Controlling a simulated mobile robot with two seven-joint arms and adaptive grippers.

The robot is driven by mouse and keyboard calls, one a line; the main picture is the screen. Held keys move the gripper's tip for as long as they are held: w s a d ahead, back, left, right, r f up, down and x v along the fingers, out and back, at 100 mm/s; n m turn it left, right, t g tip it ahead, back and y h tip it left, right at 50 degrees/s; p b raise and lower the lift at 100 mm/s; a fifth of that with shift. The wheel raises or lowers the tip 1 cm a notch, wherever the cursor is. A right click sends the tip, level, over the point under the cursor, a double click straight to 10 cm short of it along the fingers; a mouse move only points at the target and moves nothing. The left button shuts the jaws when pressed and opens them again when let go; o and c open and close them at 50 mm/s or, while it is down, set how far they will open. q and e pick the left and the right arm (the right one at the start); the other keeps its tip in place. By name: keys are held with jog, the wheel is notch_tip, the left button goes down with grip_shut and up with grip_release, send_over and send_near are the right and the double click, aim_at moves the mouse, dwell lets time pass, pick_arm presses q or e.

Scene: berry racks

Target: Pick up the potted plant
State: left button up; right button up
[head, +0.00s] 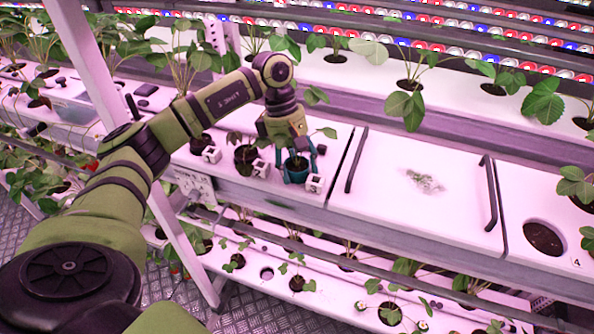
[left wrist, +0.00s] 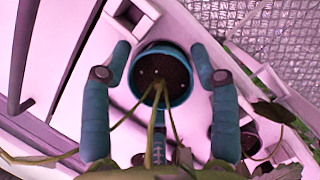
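The potted plant is a small teal pot (head: 296,164) with dark soil and thin green stems, standing on the white shelf. My left gripper (head: 298,173) comes down over it from above. In the left wrist view the pot (left wrist: 163,76) sits between the teal fingers, and its stems run toward the palm. The fingers of my left gripper (left wrist: 160,50) are open around the pot, with narrow gaps visible at the sides. Part of the plant is hidden by the gripper. My right gripper is not in view.
Dark potted plants (head: 246,156) and white labelled cubes (head: 314,183) stand close by on the shelf. A white lid panel (head: 400,205) with dark handles lies to the right. A lower rack (head: 335,283) of seedlings runs below. Taller plants (head: 405,95) grow behind.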

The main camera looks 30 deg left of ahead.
pick_arm(q)
jog(key=c, duration=0.6)
jog(key=shift+r, duration=0.1)
